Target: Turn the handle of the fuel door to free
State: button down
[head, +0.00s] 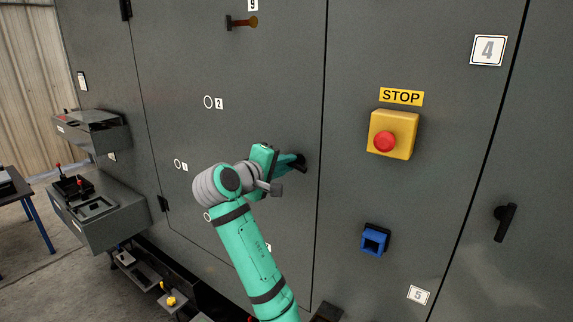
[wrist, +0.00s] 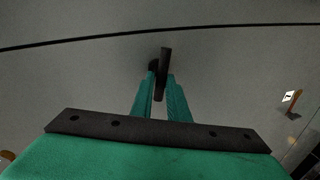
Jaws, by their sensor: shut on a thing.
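The fuel door appears to be the large grey panel (head: 265,100) left of the dark vertical seam in the head view. Its black handle (head: 302,163) sits near that seam, mostly hidden behind my gripper (head: 294,162). In the wrist view the dark handle (wrist: 165,62) stands out from the grey panel, its bar running up and down in the picture. My gripper's two green fingers (wrist: 160,84) are shut on it, one on each side. The exact angle of the handle on the door cannot be told from the head view.
A yellow box with a red STOP button (head: 384,142) and a blue socket (head: 375,240) are on the panel to the right. Another black handle (head: 505,222) is farther right. Grey boxes (head: 110,215) jut out at the left. A bracket (head: 241,22) sticks out above.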

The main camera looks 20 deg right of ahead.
jog(key=shift+f+n, duration=0.15)
jog(key=shift+n, duration=0.75)
jog(key=c, duration=1.7)
grip_release()
jog(key=shift+a, duration=0.1)
jog(key=v, duration=1)
jog(key=shift+a, duration=0.4)
